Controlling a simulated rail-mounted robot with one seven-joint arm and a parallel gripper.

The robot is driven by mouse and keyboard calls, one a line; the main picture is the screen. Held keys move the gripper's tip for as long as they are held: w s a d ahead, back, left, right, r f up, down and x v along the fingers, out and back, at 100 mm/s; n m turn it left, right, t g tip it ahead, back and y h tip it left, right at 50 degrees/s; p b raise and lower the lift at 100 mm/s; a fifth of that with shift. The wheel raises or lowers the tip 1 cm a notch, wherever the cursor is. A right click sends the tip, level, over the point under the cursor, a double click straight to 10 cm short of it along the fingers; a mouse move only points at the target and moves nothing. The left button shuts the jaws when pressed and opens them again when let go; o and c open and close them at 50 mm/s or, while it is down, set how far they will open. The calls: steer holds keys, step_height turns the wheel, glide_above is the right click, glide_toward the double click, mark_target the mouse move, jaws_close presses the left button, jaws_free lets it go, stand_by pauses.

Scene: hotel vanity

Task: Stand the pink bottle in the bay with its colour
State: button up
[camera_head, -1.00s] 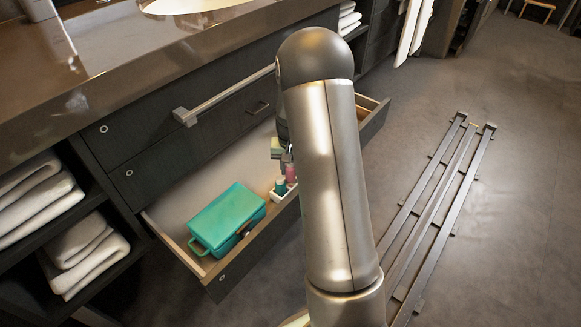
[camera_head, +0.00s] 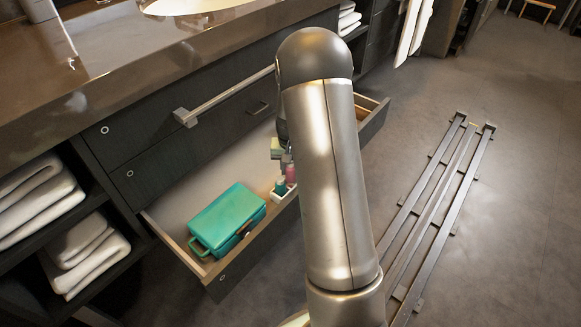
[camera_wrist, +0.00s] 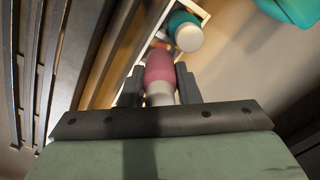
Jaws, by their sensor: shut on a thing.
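The pink bottle (camera_wrist: 158,72) is between the fingers of my gripper (camera_wrist: 159,86) in the wrist view, its pale end toward the palm. My gripper is shut on it. In the head view the pink bottle (camera_head: 291,174) shows at the right end of a small white tray (camera_head: 280,198) in the open drawer, with my arm hiding much of the area. A teal bottle with a pale cap (camera_wrist: 188,36) stands in the tray close by; it also shows in the head view (camera_head: 280,185). The bay's colour marks and the pink bottle's base contact cannot be made out.
A teal case (camera_head: 226,219) lies in the drawer left of the tray. The drawer's front wall (camera_head: 255,250) runs close beside the tray. The counter (camera_head: 130,75) and a handle bar (camera_head: 225,97) are above and behind.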

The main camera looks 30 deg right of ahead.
mark_target(291, 175)
steer(key=shift+f+b, duration=1.05)
steer(key=shift+f, duration=0.8)
stand_by(0.4)
steer(key=o, duration=1)
steer(key=shift+o, duration=0.2)
steer(key=shift+r, duration=0.1)
step_height(291, 175, up, 17)
steer(key=p, duration=0.5)
steer(key=shift+r+p, duration=0.2)
steer(key=shift+p, duration=0.2)
